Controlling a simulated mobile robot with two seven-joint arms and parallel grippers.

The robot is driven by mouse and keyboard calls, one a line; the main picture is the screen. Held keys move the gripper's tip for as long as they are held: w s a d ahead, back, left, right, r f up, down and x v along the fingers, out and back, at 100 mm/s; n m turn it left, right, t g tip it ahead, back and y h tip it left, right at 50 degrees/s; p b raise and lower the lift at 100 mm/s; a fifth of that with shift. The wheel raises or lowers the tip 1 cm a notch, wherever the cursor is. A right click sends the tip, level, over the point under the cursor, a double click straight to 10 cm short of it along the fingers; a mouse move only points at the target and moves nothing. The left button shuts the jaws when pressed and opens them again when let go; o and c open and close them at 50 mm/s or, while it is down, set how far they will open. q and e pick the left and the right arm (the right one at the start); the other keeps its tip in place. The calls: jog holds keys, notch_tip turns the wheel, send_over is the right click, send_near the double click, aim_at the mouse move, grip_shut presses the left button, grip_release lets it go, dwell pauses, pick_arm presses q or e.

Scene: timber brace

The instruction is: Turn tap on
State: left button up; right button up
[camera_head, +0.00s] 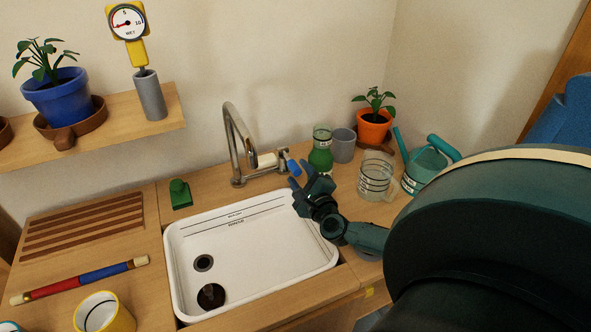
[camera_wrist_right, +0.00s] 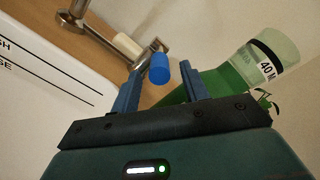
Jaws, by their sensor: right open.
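The chrome tap (camera_head: 233,140) stands behind the white sink (camera_head: 250,250), its curved spout rising at the back. From its base a horizontal bar runs right, with a white part and a blue-tipped handle (camera_head: 292,167). In the right wrist view the blue handle end (camera_wrist_right: 159,68) shows between the lines of my two fingers; whether it touches either finger I cannot tell. My right gripper (camera_head: 300,176) is open and empty, just in front of the blue end, at the sink's back right corner. My left gripper is not in view.
A green bottle (camera_head: 320,157), grey cup (camera_head: 343,146), glass jug (camera_head: 376,178), orange plant pot (camera_head: 373,127) and teal watering can (camera_head: 425,168) stand right of the tap. A green block (camera_head: 180,194) lies left. A shelf (camera_head: 100,128) holds a gauge (camera_head: 128,21) above.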

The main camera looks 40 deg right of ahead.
aim_at(290, 162)
jog(key=shift+x, duration=1.5)
grip_shut()
